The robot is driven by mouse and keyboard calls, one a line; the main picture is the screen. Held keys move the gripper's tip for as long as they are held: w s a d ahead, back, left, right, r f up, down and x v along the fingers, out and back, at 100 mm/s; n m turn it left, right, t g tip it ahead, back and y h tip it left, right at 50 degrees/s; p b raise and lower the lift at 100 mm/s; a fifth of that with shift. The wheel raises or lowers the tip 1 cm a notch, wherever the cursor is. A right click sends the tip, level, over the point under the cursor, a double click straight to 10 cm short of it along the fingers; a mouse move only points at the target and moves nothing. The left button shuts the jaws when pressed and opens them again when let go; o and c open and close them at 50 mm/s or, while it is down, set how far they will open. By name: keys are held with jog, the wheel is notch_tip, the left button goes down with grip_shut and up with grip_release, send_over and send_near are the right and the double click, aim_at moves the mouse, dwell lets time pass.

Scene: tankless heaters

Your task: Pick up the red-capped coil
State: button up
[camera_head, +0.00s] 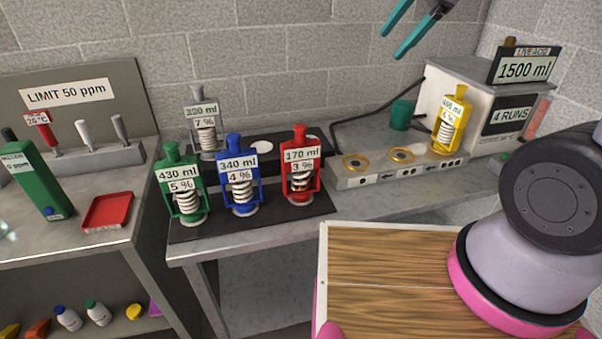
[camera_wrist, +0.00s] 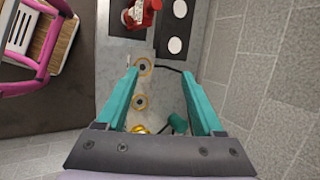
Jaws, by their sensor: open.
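The red-capped coil (camera_head: 301,168) stands upright in a red frame on a dark mat (camera_head: 250,223), at the right end of the front row. Its label reads 170 ml, 3 %. It also shows at the top edge of the wrist view (camera_wrist: 143,14), beyond my fingertips and partly cut off. My gripper (camera_head: 389,46) has teal fingers and hangs high above the bench, up and to the right of the red-capped coil. In the wrist view my gripper (camera_wrist: 160,74) is open, with nothing held between the fingers.
Blue-capped (camera_head: 240,178) and green-capped (camera_head: 180,185) coils stand left of the red one, a grey-capped coil (camera_head: 205,125) behind. A yellow-capped coil (camera_head: 453,120) stands on the ringed grey block (camera_head: 352,183). A teal cup (camera_head: 402,113) stands behind that block.

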jog(key=w+a+f+m+g, duration=0.1)
jog(key=w+a+f+m, duration=0.1)
jog(key=a+f+m, duration=0.35)
jog(key=m+g+h, duration=0.1)
jog(key=m, duration=0.3)
send_near(302, 127)
jog(key=shift+m, duration=0.35)
jog(key=x, duration=0.5)
jog(key=shift+w+a+f, duration=0.1)
jog(key=shift+w+f, duration=0.15)
jog(key=shift+f, duration=0.1)
jog(key=shift+x, duration=2.9)
grip_shut()
